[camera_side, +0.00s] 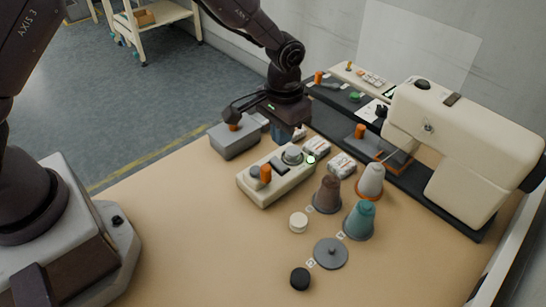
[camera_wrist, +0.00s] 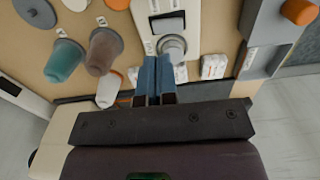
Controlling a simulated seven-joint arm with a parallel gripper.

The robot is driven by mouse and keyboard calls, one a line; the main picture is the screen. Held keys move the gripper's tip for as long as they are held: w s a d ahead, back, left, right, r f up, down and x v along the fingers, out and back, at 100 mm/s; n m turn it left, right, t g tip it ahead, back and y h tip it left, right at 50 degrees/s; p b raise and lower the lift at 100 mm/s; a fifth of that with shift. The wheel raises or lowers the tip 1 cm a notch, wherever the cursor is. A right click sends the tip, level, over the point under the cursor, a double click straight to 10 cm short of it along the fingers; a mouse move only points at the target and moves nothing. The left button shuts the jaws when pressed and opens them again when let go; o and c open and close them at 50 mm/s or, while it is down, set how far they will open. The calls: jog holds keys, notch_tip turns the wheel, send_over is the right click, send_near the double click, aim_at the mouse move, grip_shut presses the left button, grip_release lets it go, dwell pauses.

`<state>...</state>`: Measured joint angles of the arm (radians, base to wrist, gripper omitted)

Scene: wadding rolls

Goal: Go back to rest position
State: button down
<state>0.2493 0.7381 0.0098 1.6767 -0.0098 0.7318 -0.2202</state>
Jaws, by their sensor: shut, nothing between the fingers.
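My gripper (camera_side: 282,132) hangs above the table behind the cream control box (camera_side: 279,190), in the side view. In the wrist view its blue fingers (camera_wrist: 155,78) are together with nothing between them. In the wrist view the fingers' tips lie in front of the lower part of the control box (camera_wrist: 189,20), beside its round grey knob (camera_wrist: 172,46). Whether the fingers touch anything cannot be told.
A cream sewing machine (camera_side: 465,140) stands at the right. Brown (camera_side: 327,195), teal (camera_side: 360,220) and white (camera_side: 370,182) cones stand near it. A grey box (camera_side: 234,139) is left of my gripper.

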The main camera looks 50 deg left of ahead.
jog(key=s+a+r+t, duration=0.2)
jog(key=s+a+r, duration=0.3)
jog(key=s+r, duration=0.6)
jog(key=s+a+r+t, duration=0.3)
jog(key=s+a+r, duration=0.2)
jog(key=s+r, duration=0.7)
jog(key=shift+a+r+t, duration=0.25)
jog(key=shift+a+t, duration=0.05)
